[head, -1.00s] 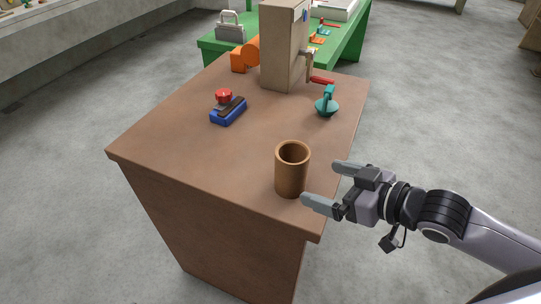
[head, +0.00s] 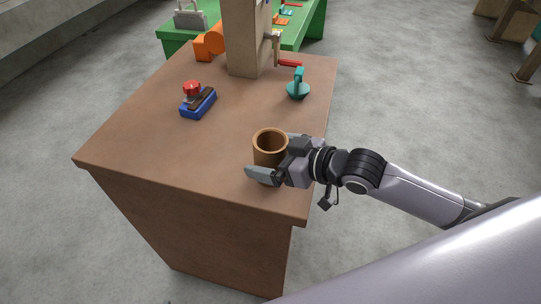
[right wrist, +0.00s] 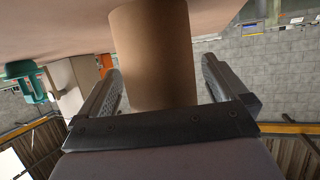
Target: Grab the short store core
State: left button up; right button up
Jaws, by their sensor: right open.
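The short store core is a brown, open-topped hollow cylinder (head: 268,145) standing upright near the front right edge of the brown table. In the right wrist view the core (right wrist: 155,55) fills the middle, between the two fingers. My right gripper (head: 275,160) is open, with one finger on the near side of the core and the other partly hidden behind it. In the right wrist view gaps show between the core and the fingers of the gripper (right wrist: 158,85). My left gripper is not in view.
The brown table (head: 150,135) also holds a blue block with a red knob (head: 198,102), a teal handled tool (head: 298,88) and a tall beige box with a crank (head: 245,40). A green table (head: 312,30) stands behind. The table's middle is clear.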

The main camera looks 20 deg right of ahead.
jog(key=shift+w+a+f, duration=0.1)
jog(key=shift+w+a, duration=0.05)
jog(key=shift+w, duration=0.05)
jog(key=c, duration=1.1)
